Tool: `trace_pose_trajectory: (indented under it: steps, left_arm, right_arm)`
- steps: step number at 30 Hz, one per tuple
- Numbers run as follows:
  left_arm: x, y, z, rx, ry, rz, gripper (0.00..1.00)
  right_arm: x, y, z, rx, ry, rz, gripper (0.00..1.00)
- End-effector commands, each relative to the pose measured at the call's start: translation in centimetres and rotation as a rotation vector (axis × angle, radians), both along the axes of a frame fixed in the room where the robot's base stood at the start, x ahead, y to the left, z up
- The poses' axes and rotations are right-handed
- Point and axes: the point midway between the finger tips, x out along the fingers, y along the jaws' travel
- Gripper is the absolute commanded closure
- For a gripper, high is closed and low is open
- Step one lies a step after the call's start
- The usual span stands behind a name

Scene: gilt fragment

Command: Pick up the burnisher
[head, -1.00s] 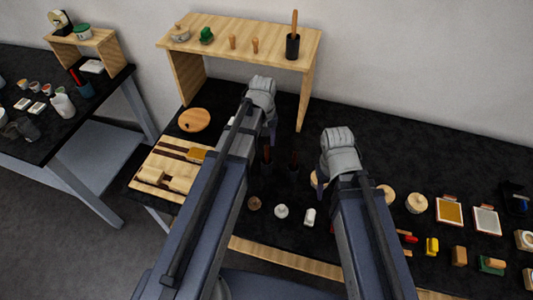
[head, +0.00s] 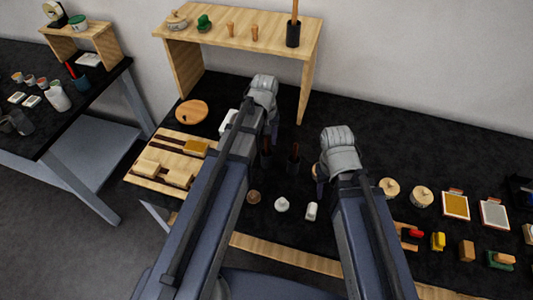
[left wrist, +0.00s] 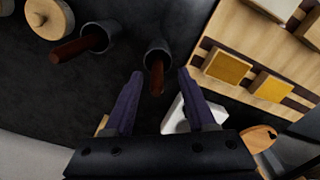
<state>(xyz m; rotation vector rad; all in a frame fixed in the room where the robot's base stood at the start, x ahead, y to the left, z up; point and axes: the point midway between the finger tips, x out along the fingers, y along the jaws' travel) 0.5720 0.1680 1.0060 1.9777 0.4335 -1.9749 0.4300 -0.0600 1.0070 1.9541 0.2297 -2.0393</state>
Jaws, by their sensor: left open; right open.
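Two dark cups stand on the black table, each with a dark reddish-brown handle in it; I cannot tell for sure which handle is the burnisher. In the left wrist view one handle (left wrist: 157,75) shows between and just beyond the fingertips of my left gripper (left wrist: 160,74), its cup (left wrist: 157,47) behind it. The other handle (left wrist: 72,49) leans from the second cup (left wrist: 97,37). In the head view the handle (head: 294,151) beside my arms is small and dark. My left gripper (head: 270,133) is open and empty. My right gripper (head: 322,182) is open, mostly hidden by its wrist.
A wooden shelf (head: 240,36) stands at the back. A wooden board with blocks (head: 140,176), a round wooden lid (head: 191,112) and a white item (head: 229,121) lie to the left.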

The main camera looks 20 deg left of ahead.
Motion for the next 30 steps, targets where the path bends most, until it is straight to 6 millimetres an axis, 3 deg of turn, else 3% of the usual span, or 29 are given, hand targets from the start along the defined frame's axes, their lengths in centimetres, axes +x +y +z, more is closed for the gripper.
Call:
trace_pose_trajectory:
  steps: [1, 6, 16, 30]
  left_arm:
    - [0.1, -0.2, -1.3, 0.0, 0.0, -0.001, 0.44]
    - [0.1, -0.3, -3.3, 0.0, 0.0, 0.0, 0.44]
    - [0.2, -0.3, -3.5, 0.0, 0.0, 0.0, 0.44]
    - [0.2, -0.3, -3.5, 0.0, 0.0, 0.0, 0.97]
  right_arm:
    - [0.0, 0.0, -1.3, 0.0, 0.0, 0.0, 0.5]
    - [0.0, 0.0, -3.3, 0.0, 0.0, -0.001, 0.5]
    - [0.0, 0.0, -3.5, 0.0, 0.0, -0.002, 0.5]
    - [0.0, 0.0, -3.5, 0.0, 0.0, -0.001, 0.5]
